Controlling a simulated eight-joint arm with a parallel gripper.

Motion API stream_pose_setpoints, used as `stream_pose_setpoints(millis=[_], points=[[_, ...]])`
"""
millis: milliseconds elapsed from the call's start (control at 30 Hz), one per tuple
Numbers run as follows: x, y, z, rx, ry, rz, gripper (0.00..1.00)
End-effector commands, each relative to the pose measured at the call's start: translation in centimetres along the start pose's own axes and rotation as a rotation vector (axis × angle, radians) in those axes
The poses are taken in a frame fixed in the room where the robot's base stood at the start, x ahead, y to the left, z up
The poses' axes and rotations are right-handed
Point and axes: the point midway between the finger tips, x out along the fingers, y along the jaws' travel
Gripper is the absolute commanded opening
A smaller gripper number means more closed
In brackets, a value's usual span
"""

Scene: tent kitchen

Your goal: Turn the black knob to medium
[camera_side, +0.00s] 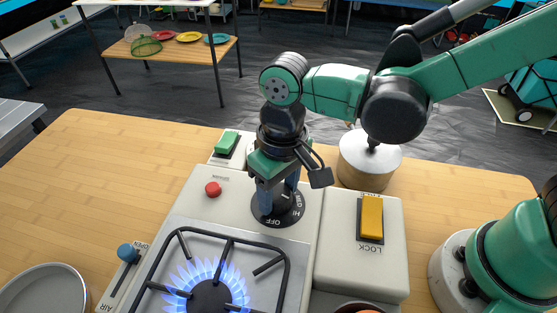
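The black knob (278,217) is a round dial on the light stove panel, behind the burner. White lettering on its skirt reads OFF at the front, with HI and MILD to the right. My gripper (277,196) points straight down over the knob, with its two bluish fingers reaching to the dial on either side of its middle. The fingers and wrist hide the knob's grip and any pointer, so its setting and whether the fingers press on it cannot be told. The burner (212,296) in front is lit with a blue flame.
A red button (213,188) and a green switch (227,142) lie left of the knob. A yellow switch (371,217) marked LOCK is at the right. A blue-knobbed AIR slider (127,253) is at front left. A pale cylinder (368,161) stands behind; a grey plate (45,291) lies front left.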

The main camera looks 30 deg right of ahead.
Motion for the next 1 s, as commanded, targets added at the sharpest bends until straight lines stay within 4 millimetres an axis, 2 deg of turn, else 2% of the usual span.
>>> stream_pose_setpoints(millis=[433,1000], points=[[-0.02,-0.02,-0.03,-0.085,-0.005,-0.001,0.01],[-0.03,-0.03,-0.09,-0.512,-0.029,-0.001,0.01]])
